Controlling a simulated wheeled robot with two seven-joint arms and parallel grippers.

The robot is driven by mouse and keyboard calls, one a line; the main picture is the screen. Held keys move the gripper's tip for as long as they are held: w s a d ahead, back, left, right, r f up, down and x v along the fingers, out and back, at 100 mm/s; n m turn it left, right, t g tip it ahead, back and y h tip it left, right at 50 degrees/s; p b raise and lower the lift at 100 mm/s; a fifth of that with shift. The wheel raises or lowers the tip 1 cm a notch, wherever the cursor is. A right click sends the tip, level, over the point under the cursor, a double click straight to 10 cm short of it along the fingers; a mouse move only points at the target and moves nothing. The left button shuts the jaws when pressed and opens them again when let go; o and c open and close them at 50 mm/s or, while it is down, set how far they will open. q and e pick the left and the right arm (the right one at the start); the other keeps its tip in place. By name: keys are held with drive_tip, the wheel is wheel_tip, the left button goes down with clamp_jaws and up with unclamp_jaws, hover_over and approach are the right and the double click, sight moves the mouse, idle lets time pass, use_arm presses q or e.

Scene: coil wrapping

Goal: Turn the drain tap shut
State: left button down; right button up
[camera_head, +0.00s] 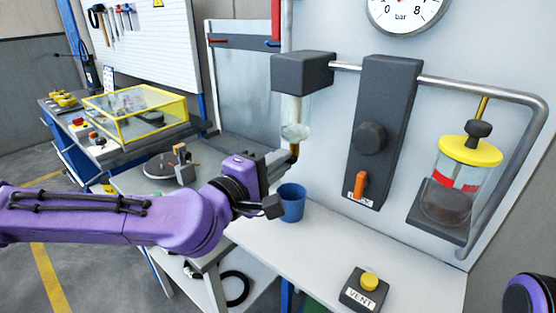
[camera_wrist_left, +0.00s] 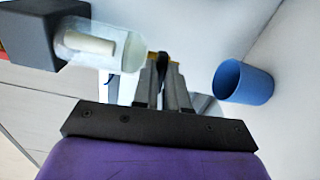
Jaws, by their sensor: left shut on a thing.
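The drain tap (camera_head: 294,152) is a small brass fitting with a dark handle under the clear filter bowl (camera_head: 295,118), which hangs from a dark grey block (camera_head: 302,72). My left gripper (camera_head: 284,160) reaches in from the left at the tap. In the left wrist view its fingers (camera_wrist_left: 163,82) are closed together on the dark tap handle (camera_wrist_left: 162,60), just beside the bowl (camera_wrist_left: 100,46). The fingers hide most of the handle, so its exact angle cannot be told. A blue cup (camera_head: 292,202) stands below the tap and also shows in the wrist view (camera_wrist_left: 243,82).
A dark panel (camera_head: 385,110) with a knob and orange lever is right of the bowl. Further right is a yellow-capped jar (camera_head: 468,180) on a bracket. A VENT button (camera_head: 366,288) sits at the bench front. The white bench top (camera_head: 335,245) is mostly clear.

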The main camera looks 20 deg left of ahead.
use_arm(q)
drive_tip(key=shift+m, duration=0.6)
drive_tip(key=c, duration=1.2)
unclamp_jaws()
drive_tip(key=shift+o, duration=0.2)
drive_tip(key=b+v, duration=1)
drive_tip(key=b, duration=0.2)
drive_tip(key=shift+s+b, duration=0.2)
drive_tip(key=shift+b, duration=0.1)
